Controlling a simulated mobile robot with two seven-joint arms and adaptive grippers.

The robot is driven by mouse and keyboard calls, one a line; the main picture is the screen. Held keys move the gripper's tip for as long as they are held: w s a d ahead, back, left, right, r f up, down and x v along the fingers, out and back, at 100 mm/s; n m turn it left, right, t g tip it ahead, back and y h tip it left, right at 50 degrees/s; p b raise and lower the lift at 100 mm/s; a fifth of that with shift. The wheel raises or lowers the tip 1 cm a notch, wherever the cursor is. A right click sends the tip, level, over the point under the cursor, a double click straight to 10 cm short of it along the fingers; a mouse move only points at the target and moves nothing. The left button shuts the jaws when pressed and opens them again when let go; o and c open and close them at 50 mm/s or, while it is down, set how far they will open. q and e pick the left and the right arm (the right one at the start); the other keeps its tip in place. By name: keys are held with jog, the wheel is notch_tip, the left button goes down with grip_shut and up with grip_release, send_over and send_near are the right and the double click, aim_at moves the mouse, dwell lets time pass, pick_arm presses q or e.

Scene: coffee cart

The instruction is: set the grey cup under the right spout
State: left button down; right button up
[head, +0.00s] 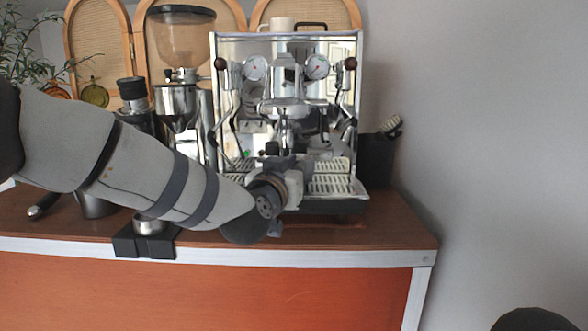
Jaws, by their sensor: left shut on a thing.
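The espresso machine (345,45) stands on the cart top, with its group head and spout area (285,112) at the middle front. Its slatted drip tray (335,182) lies below. My left arm reaches in from the left, and my left gripper (286,163) is low in front of the machine, over the drip tray and below the group head. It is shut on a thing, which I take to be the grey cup. The cup is hidden by the gripper and wrist, so its tilt and exact place under the spouts cannot be told. My right gripper is not in view.
A coffee grinder (180,35) stands left of the machine, partly behind my arm. A black holder with a metal cup-like piece (150,226) sits at the front edge. A dark container with a brush (376,158) stands right. A cream cup (281,24) is on top of the machine.

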pick_arm(q)
jog(key=shift+f, duration=0.25)
jog(key=c, duration=1.7)
grip_release()
